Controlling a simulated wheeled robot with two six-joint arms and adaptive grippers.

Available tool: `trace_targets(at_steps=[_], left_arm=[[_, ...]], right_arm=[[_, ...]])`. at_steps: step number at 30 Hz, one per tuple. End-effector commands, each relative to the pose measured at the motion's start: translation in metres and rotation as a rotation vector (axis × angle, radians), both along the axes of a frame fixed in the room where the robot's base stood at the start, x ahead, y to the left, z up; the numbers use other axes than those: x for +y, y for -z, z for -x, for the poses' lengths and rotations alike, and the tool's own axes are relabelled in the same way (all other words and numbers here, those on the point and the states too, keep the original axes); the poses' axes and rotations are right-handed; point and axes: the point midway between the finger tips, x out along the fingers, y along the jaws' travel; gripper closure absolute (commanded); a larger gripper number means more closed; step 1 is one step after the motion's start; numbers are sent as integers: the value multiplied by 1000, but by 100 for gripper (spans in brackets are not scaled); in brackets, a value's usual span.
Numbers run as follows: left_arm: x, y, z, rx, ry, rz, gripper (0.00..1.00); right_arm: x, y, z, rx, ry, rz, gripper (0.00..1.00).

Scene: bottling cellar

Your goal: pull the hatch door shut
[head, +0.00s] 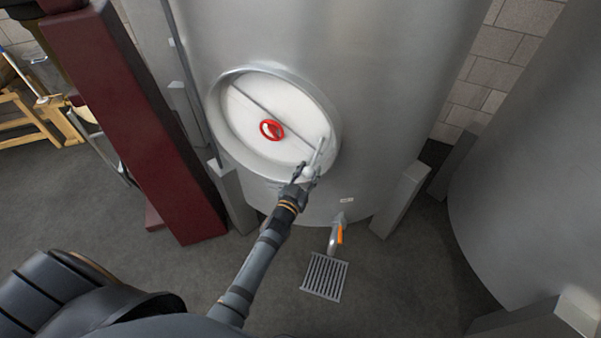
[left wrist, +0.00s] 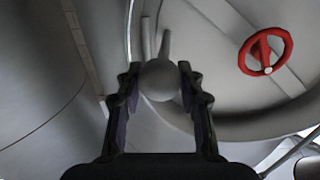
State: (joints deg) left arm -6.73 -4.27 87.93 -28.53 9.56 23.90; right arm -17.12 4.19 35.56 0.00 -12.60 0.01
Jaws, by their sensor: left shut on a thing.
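The round pale hatch door (head: 250,108) sits in the steel ring on the front of the big tank. It looks level with the ring; I cannot tell whether a thin gap is left. A bar crosses it, with a red handwheel (head: 271,130) at its middle, which also shows in the left wrist view (left wrist: 247,58). A grey handle with a round knob (left wrist: 160,82) is at the door's lower right edge. My left gripper (head: 306,174) is shut on this knob, one finger on each side of it in the left wrist view. My right gripper is not in view.
A drain valve with an orange lever (head: 339,234) and a floor grate (head: 324,277) are below the hatch. A dark red post (head: 125,120) stands left of the tank, a second tank (head: 530,170) at the right. Grey floor (head: 400,290) is open in front.

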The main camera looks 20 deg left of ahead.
Motion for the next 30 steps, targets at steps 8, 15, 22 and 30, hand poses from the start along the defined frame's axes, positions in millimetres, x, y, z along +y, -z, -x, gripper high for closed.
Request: trace_targets(at_steps=[8,15,22,30], left_arm=[[-3,0,0,0,-2,2,100],[-3,0,0,0,-2,2,49],[-2,0,0,-1,-2,1,40],[-1,1,17,2,-2,2,40]], right_arm=[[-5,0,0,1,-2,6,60],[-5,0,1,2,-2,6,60],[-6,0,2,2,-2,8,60],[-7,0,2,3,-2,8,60]])
